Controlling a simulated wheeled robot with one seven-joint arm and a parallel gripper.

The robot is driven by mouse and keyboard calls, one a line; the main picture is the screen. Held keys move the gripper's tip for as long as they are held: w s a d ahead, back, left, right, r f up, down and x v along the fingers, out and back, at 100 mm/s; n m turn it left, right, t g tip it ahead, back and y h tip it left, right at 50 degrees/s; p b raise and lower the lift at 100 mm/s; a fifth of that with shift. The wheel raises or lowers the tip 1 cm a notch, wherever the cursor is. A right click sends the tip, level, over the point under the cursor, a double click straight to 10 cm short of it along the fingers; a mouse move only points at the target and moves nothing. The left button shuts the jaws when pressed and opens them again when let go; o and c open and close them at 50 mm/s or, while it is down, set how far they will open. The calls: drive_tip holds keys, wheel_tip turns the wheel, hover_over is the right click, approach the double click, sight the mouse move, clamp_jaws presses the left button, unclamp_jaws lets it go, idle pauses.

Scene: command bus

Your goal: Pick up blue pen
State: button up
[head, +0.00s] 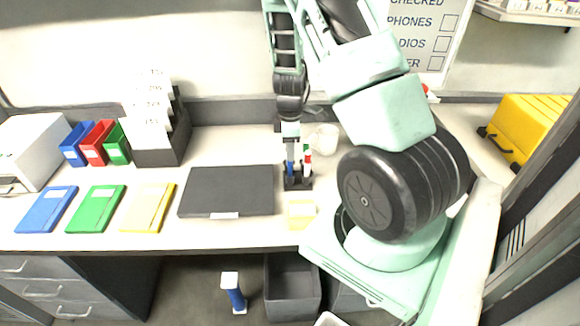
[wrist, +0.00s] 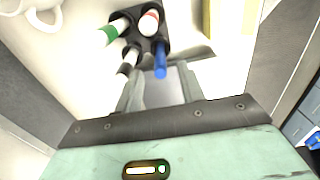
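The blue pen (wrist: 160,62) stands in a small black pen holder (wrist: 147,45), at the side nearest my gripper. It also shows as a thin blue strip in the head view (head: 290,167), where the holder (head: 298,184) stands on the desk. In the head view my gripper (head: 291,143) is just above the pens. Contact with the pen cannot be told.
A white mug (head: 323,137) stands behind the holder. A closed dark laptop (head: 228,190) lies to its left and a yellow note pad (head: 301,213) in front. Blue, green and yellow folders lie further left. A grey bin (head: 292,290) stands below the desk edge.

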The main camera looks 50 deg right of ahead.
sight(290, 163)
drive_tip(key=shift+f+p, duration=0.75)
drive_tip(key=shift+f, duration=2.45)
clamp_jaws()
